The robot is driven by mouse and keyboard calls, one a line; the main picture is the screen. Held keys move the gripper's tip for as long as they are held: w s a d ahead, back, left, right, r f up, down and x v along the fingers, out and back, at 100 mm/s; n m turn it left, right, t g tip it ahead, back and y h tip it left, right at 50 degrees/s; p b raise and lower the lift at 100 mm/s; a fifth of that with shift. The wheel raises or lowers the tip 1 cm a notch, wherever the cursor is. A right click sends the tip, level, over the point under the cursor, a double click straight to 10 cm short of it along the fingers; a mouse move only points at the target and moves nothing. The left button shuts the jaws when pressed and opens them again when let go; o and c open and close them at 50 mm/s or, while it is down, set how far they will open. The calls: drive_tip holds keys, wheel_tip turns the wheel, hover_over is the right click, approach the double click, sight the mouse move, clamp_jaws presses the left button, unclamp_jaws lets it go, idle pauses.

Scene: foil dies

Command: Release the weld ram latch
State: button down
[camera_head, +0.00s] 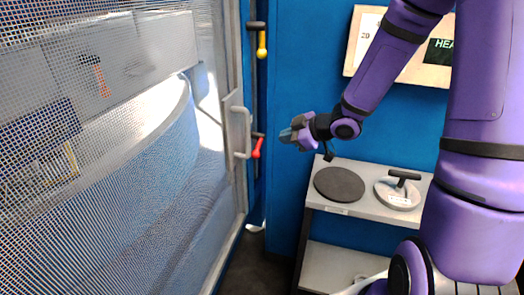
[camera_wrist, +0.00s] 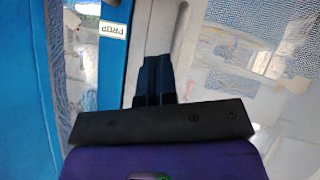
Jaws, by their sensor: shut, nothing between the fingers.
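Three small levers stand in the narrow gap beside the mesh door: a yellow-tipped lever (camera_head: 261,45) at the top, a red-tipped lever (camera_head: 257,148) in the middle and a white-tipped lever (camera_head: 257,227) near the floor. I cannot tell which one is the weld ram latch; no label is readable on them in the head view. My gripper (camera_head: 285,135) is shut and empty, pointing left, to the right of the red-tipped lever in the picture and apart from it. In the wrist view its dark fingers (camera_wrist: 154,75) are together before a pale grey strip.
The mesh door (camera_head: 120,150) with a grey pull handle (camera_head: 241,132) fills the left. A blue wall (camera_head: 310,60) is behind my gripper. A shelf stand (camera_head: 335,208) holds a dark disc (camera_head: 339,184) and a handled weight (camera_head: 398,193). An upside-down "PROP" label (camera_wrist: 113,29) shows.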

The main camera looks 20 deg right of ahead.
drive_tip(key=shift+a, duration=0.1)
drive_tip(key=w+a+f, duration=0.5)
drive_tip(key=w+f, duration=0.3)
drive_tip(key=f, duration=0.1)
drive_tip(key=shift+a, duration=0.15)
idle(0.5)
